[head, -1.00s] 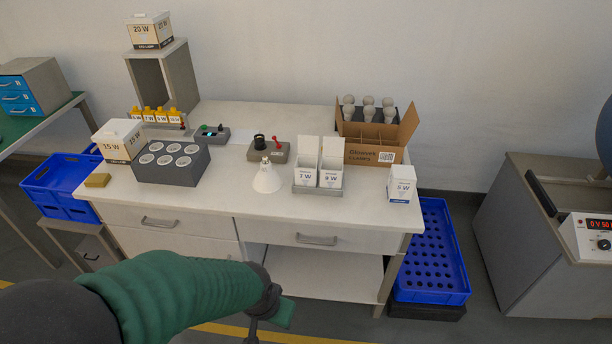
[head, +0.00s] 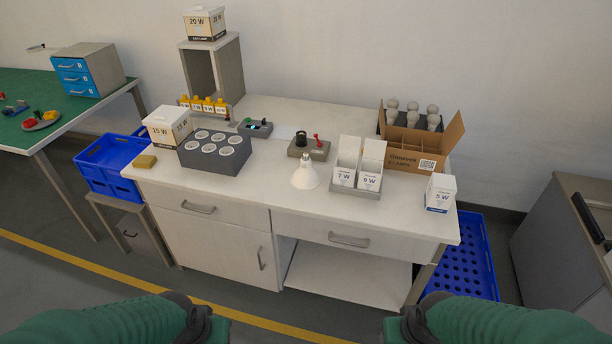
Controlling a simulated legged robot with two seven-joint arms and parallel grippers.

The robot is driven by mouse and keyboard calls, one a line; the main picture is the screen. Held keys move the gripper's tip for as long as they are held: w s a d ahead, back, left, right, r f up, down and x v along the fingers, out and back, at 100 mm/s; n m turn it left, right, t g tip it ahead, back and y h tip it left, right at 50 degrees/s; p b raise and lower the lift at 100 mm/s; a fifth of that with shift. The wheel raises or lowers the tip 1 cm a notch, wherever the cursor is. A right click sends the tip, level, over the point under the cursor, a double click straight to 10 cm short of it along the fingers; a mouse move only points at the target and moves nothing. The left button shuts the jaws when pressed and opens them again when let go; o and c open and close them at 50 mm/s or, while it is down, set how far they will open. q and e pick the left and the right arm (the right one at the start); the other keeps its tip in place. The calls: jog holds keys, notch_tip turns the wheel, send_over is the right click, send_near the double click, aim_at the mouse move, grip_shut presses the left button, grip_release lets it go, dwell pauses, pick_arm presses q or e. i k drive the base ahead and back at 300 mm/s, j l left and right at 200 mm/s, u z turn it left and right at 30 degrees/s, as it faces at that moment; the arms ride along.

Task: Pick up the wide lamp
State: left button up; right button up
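The wide lamp (head: 305,177), a white cone-shaped reflector bulb with a narrow top, stands wide end down on the white workbench (head: 270,205). It is just in front of the grey box with a black knob and red lever. My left gripper (head: 219,331) and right gripper (head: 391,330) are low at the bottom edge, in front of the bench and well apart from the lamp. Only a small part of each shows, so their fingers cannot be made out.
Right of the lamp stands a holder with 7 W and 9 W cartons (head: 358,166). Left is a grey block with round sockets (head: 214,152). Behind are the knob box (head: 309,150) and an open carton of bulbs (head: 420,150). The bench front before the lamp is clear.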

aim_at(305, 177)
jog(key=i+z, duration=0.25)
jog(key=i, duration=0.2)
jog(key=i+z, duration=0.3)
jog(key=i, duration=0.15)
jog(key=i+j+z, duration=0.25)
jog(key=i, duration=0.15)
jog(key=i+j+z, duration=0.3)
jog(key=i+l, duration=0.05)
jog(key=i, duration=0.05)
